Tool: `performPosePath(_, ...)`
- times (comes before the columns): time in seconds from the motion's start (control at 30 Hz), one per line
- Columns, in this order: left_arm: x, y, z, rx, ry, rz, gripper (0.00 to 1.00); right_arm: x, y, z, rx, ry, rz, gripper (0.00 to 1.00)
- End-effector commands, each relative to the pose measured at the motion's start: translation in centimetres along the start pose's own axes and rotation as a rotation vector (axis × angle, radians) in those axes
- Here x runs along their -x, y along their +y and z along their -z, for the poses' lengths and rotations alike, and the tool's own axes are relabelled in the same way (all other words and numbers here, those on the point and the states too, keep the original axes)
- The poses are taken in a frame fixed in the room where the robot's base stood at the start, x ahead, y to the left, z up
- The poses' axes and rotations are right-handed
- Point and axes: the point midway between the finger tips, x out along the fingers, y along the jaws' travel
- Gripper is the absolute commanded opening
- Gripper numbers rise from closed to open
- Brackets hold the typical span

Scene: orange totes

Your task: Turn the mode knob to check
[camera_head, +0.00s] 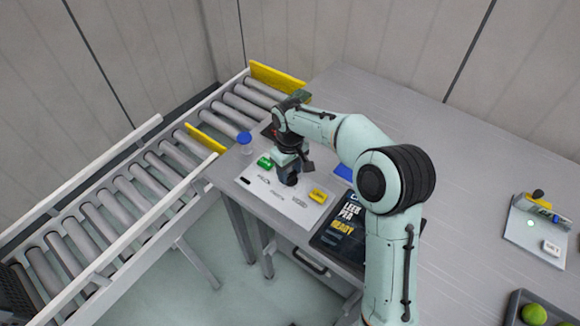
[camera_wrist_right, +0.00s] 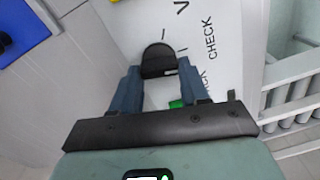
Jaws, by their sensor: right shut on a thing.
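The white control panel (camera_head: 266,196) lies flat near the table's front left corner, with printed words on it. The dark round mode knob (camera_wrist_right: 158,58) shows in the right wrist view, between the blue-grey fingertips of my right gripper (camera_wrist_right: 158,74). A small pale mark shows at the knob's lower right edge. The word CHECK (camera_wrist_right: 210,40) is printed to the right of the knob in that view. In the head view my right gripper (camera_head: 288,176) reaches down over the panel and hides most of the knob. The gripper is shut on the knob. My left gripper is not in view.
A blue-capped container (camera_head: 245,142) stands behind. A dark sign (camera_head: 342,232) lies to the right. A roller conveyor (camera_head: 130,190) runs at left. The table's back right is clear.

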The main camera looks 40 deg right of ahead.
Motion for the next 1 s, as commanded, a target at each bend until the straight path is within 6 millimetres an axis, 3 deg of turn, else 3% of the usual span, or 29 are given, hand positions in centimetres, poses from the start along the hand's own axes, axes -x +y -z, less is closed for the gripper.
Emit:
performPosePath(0.4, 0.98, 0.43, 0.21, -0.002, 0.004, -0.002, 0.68, 0.15, -0.06, 0.06, 0.187, 0.004, -0.001, 0.14)
performPosePath(0.97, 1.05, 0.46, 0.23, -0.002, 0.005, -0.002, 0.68, 0.13, -0.06, 0.08, 0.212, 0.005, -0.001, 0.14)
performPosePath(1.0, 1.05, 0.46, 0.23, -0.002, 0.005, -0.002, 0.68, 0.12, -0.07, 0.08, 0.212, 0.005, -0.001, 0.58)
